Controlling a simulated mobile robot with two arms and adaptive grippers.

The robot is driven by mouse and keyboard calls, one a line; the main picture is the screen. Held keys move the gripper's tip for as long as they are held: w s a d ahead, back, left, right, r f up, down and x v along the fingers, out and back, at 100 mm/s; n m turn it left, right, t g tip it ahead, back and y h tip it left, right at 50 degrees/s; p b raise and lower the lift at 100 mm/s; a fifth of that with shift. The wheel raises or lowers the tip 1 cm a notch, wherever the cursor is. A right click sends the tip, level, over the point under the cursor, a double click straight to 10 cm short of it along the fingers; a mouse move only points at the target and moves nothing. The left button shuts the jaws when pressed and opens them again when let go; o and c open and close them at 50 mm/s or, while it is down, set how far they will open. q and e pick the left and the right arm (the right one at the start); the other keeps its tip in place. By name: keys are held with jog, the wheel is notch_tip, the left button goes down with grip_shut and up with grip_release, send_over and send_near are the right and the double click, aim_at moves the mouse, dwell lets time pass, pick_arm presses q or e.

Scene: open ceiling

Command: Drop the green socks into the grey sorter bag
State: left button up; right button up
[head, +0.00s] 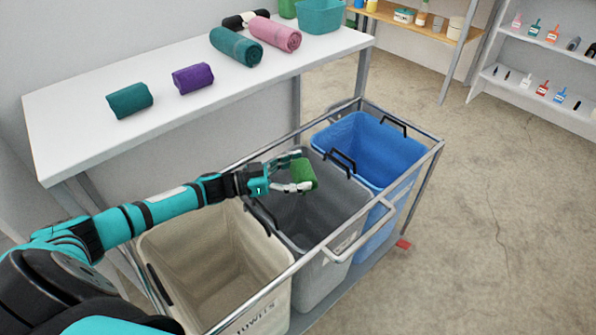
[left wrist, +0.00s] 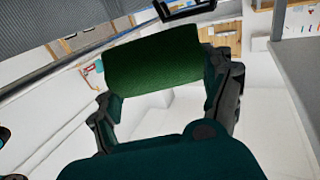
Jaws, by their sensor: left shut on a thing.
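The green socks (head: 303,174) are a small rolled green bundle. My left gripper (head: 296,175) is shut on them and holds them over the opening of the grey sorter bag (head: 330,215), the middle bag of the cart. In the left wrist view the green roll (left wrist: 153,57) sits between the two fingers of my left gripper (left wrist: 165,85). The part of the grey bag below the gripper is partly hidden by it. My right gripper is not in view.
A beige bag (head: 215,255) stands left of the grey one and a blue bag (head: 370,148) right of it, in a metal-framed cart (head: 345,225). A white table (head: 75,115) behind holds a teal roll (head: 130,99), a purple roll (head: 193,77) and other rolls.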

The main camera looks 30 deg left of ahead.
pick_arm(q)
jog(key=o, duration=1)
notch_tip(320, 180, up, 10)
dwell(0.4)
